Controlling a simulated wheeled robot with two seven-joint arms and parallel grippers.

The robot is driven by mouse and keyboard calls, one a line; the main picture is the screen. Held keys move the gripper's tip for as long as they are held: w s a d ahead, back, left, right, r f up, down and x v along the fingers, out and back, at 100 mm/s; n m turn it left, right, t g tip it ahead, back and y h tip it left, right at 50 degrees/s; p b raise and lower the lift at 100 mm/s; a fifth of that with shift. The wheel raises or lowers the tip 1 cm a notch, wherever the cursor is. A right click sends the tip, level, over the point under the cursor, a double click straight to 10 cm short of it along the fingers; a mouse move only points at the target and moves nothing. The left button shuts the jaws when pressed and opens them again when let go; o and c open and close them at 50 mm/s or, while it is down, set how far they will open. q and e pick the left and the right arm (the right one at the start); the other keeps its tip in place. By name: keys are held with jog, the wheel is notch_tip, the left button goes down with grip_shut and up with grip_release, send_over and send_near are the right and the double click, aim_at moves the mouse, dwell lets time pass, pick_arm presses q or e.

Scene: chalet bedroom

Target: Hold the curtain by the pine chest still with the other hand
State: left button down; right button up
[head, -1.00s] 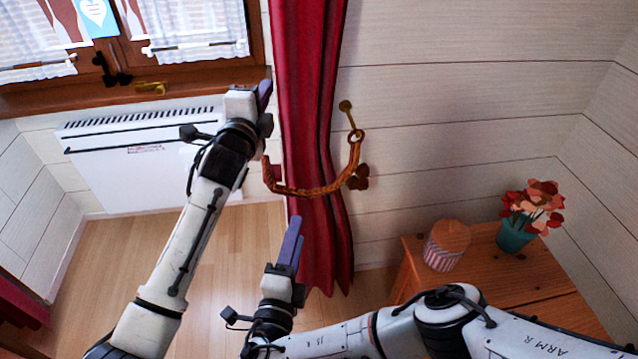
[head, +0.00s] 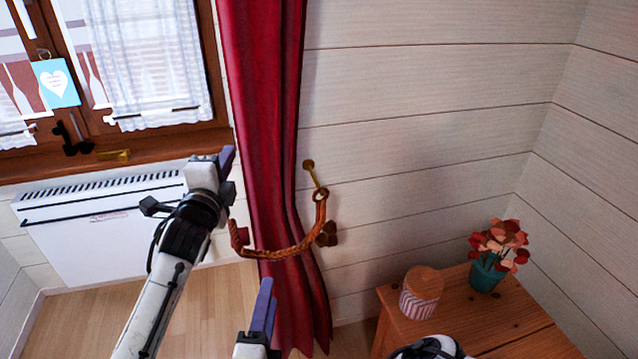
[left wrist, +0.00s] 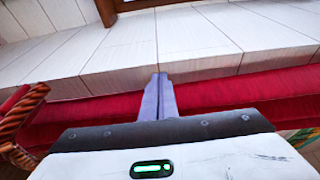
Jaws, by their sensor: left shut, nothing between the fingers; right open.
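The red curtain (head: 262,110) hangs to the right of the window. An orange braided tieback (head: 285,250) loops around its front and hangs from a brass wall hook (head: 311,172). The curtain (left wrist: 230,92) and tieback (left wrist: 22,115) also show in the left wrist view. My left gripper (head: 228,158) is shut and empty at the curtain's left edge; I cannot tell if it touches. My right gripper (head: 264,305) is in front of the lower curtain, below the tieback, its fingers overlapping in this view. The pine chest (head: 480,320) stands to the right.
A striped pot with a wooden lid (head: 421,292) and a teal flowerpot (head: 487,275) stand on the chest. A white radiator (head: 105,225) is under the window (head: 150,70).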

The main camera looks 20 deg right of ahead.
pick_arm(q)
jog(key=shift+s+a+p, duration=0.1)
jog(key=shift+a+p, duration=1.05)
jog(key=shift+a, duration=0.85)
jog(key=p+v, duration=0.5)
jog(key=v, duration=0.4)
jog(key=shift+p, duration=0.4)
